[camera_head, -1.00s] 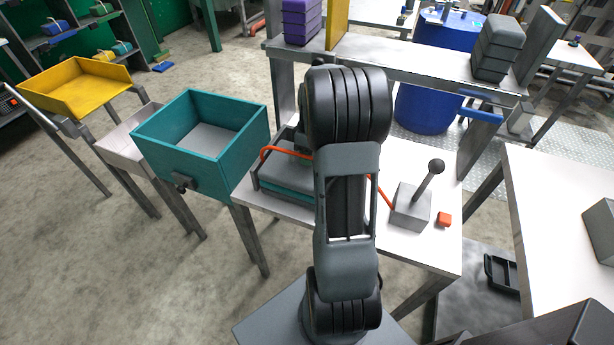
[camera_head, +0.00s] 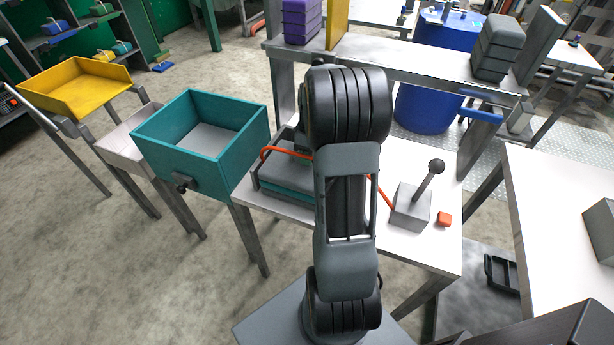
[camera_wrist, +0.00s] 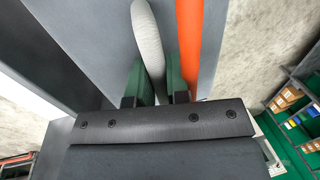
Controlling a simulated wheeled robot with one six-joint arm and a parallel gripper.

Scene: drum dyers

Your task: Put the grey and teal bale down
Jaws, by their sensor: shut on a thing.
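The grey and teal bale (camera_head: 284,175) is at the left end of the white table, with a grey top and a teal band below; my arm covers its right part. In the wrist view its grey surface (camera_wrist: 85,45) fills the upper left. My gripper (camera_wrist: 161,88) is shut on a pale grey strap or handle (camera_wrist: 149,40) at the bale, which passes between the green fingertips. In the head view the gripper is mostly hidden behind my arm. I cannot tell whether the bale's underside touches the table.
An orange hose (camera_head: 285,150) runs close by the bale, and beside the fingers in the wrist view. A teal open box (camera_head: 177,160) stands just left. A lever box (camera_head: 411,205) and a small red block (camera_head: 444,219) are on the table's right. A shelf (camera_head: 420,72) spans behind.

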